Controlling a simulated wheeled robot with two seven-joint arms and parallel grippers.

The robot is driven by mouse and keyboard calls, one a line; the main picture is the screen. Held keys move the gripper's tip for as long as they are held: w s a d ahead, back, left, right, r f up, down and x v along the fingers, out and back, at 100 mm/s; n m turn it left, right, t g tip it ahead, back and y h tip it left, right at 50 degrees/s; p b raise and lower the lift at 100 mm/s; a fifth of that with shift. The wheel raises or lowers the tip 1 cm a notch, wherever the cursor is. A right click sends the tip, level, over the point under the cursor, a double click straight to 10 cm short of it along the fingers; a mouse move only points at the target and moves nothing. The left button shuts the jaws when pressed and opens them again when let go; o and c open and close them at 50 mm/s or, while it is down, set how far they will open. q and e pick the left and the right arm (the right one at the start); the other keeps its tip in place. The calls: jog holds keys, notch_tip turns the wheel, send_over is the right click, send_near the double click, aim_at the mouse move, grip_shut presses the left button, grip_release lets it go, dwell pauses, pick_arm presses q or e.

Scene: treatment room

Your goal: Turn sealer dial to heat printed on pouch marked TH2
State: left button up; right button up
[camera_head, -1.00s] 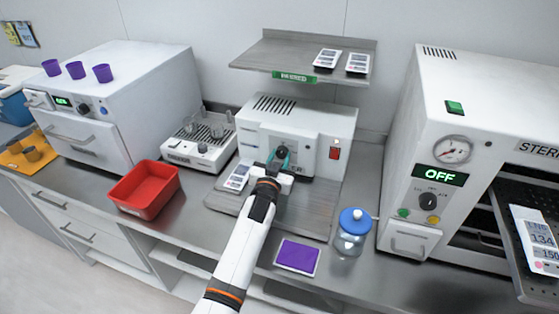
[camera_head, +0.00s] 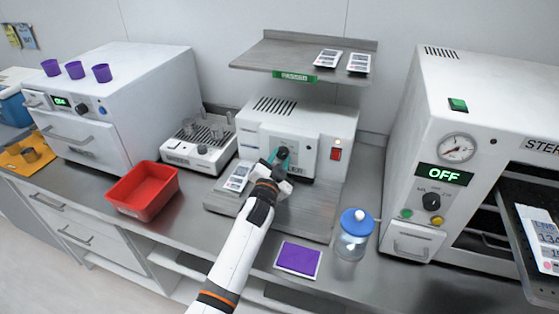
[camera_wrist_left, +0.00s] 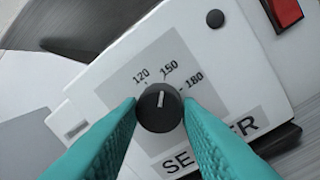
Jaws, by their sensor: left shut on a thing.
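The sealer (camera_head: 309,127) is a white box at the middle of the counter. Its round black dial (camera_wrist_left: 159,107) sits between the teal fingers of my left gripper (camera_wrist_left: 160,112), which are shut on it from both sides. The dial's white line points up, close to the printed 150; 120 lies to its left and 180 to its right. A printed pouch (camera_head: 237,178) lies at the left of the sealer's base plate. I cannot read TH2 on any pouch. My right gripper is out of view.
A steel shelf (camera_head: 270,63) hangs above the sealer. A red bin (camera_head: 143,190) stands left, and a purple pad (camera_head: 298,259) and blue-lidded jar (camera_head: 353,235) stand in front on the right. A steriliser reading OFF (camera_head: 442,175) stands at the right, a pouch on its tray.

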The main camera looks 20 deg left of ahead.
pick_arm(q)
jog(key=o, duration=1)
jog(key=s, duration=0.4)
jog(key=s+b, duration=0.1)
jog(key=s, duration=0.7)
jog(key=shift+d+f, duration=0.1)
jog(key=shift+f, duration=0.25)
jog(key=shift+f, duration=0.1)
